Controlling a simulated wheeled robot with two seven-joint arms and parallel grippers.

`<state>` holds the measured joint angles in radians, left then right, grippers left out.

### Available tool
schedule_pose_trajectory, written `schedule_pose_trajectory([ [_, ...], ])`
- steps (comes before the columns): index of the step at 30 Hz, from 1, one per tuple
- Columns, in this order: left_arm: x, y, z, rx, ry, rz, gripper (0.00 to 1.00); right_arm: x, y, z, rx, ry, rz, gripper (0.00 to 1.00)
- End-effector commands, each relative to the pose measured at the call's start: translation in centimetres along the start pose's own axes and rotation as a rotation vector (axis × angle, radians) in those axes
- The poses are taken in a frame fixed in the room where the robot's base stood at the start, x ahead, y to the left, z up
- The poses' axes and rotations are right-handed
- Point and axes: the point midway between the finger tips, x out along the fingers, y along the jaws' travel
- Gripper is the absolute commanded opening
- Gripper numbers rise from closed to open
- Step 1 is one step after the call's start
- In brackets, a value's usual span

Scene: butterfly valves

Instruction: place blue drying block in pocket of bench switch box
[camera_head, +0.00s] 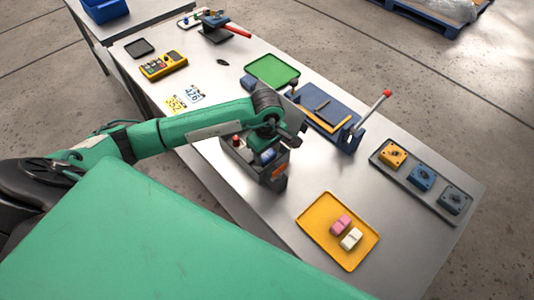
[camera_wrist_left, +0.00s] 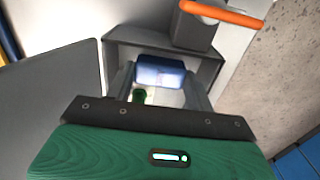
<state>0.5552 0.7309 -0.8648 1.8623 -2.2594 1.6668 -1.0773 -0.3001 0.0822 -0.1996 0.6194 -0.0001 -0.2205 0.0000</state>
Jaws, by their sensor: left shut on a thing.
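The bench switch box (camera_head: 277,184) is a dark grey open box on the metal bench, with an orange mark on its front and a grey lid standing open. In the left wrist view its walls (camera_wrist_left: 205,68) surround my fingers, and an orange handle (camera_wrist_left: 222,13) shows on its side. My left gripper (camera_head: 266,148) points down into the box. My right gripper is out of view.
A yellow tray (camera_head: 318,238) with a pink and a white block lies in front. A grey tray (camera_head: 410,180) with three boxed parts is at right. A blue fixture (camera_head: 330,105) with a red-knobbed lever (camera_head: 372,112) and a green tray (camera_head: 272,70) stand behind the box.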

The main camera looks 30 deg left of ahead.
Motion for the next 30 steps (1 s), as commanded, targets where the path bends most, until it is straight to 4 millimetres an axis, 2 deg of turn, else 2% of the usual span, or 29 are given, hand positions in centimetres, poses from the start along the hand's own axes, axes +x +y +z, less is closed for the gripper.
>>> schedule_pose_trajectory([
  [4, 1.8, -0.1, 0.0, -0.001, -0.001, -0.002, 0.32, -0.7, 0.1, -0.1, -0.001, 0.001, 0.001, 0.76],
  [15, 2.4, 0.0, 0.0, 0.000, 0.001, 0.000, 0.32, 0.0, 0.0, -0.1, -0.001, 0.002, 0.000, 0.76],
  [16, 2.2, 0.0, 0.0, -0.001, 0.001, 0.000, 0.57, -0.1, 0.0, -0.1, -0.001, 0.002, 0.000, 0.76],
  [19, 2.2, 0.0, 0.0, -0.001, 0.000, 0.000, 0.75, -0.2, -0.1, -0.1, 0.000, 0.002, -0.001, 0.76],
  [30, 1.8, 0.0, 0.0, 0.000, 0.000, 0.000, 0.75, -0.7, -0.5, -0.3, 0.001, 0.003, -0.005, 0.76],
])
